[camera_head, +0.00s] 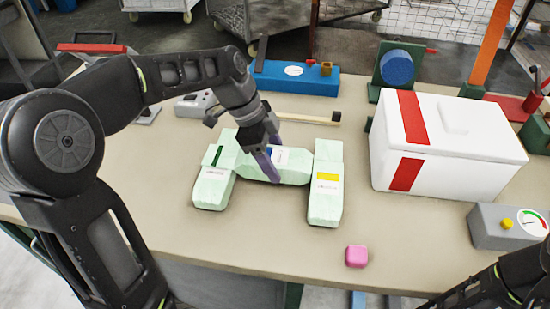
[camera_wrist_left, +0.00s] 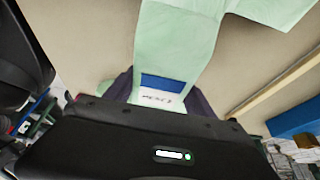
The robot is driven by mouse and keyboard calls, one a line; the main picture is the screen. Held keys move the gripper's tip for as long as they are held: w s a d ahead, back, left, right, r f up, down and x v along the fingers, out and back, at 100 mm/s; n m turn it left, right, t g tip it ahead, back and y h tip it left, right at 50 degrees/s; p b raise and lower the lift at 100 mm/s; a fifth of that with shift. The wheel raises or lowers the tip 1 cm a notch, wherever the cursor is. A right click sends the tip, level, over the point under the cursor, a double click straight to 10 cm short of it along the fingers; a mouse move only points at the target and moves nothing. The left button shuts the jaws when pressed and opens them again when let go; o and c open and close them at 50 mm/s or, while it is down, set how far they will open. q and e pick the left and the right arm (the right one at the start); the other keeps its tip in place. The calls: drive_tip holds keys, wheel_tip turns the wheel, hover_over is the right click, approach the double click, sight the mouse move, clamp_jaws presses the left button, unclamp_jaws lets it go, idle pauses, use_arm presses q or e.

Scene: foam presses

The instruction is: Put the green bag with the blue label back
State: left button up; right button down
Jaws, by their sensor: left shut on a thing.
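The pale green bag with the blue label (camera_head: 292,170) lies crosswise between two similar pale green bags. My left gripper (camera_head: 270,162) reaches down from above and is shut on its middle, beside the blue label. The left wrist view shows the blue and white label (camera_wrist_left: 162,90) between the fingers, with the bag (camera_wrist_left: 175,45) running upward. The bag with a dark green label (camera_head: 212,188) is at its left. The bag with a yellow label (camera_head: 326,195) is at its right. I cannot tell whether the held bag touches the table or its neighbours. My right gripper is out of view.
A white box with red bands (camera_head: 470,150) stands at the right of the table (camera_head: 270,240). A blue device (camera_head: 295,78) and a wooden-handled tool (camera_head: 305,118) lie behind the bags. A pink block (camera_head: 356,256) and a grey gauge box (camera_head: 505,228) are in front. The front-left table is clear.

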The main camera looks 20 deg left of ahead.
use_arm(q)
drive_tip(key=shift+f, duration=0.15)
drive_tip(key=o, duration=1.5)
drive_tip(key=shift+r+p, duration=0.6)
drive_tip(key=shift+r, duration=0.05)
drive_tip(key=v, duration=0.9)
drive_tip(key=shift+a+r, duration=0.15)
drive_tip(key=shift+p+v, duration=0.5)
drive_tip(key=shift+v, duration=0.35)
drive_tip(key=shift+a+r, duration=0.15)
drive_tip(key=shift+r, duration=0.3)
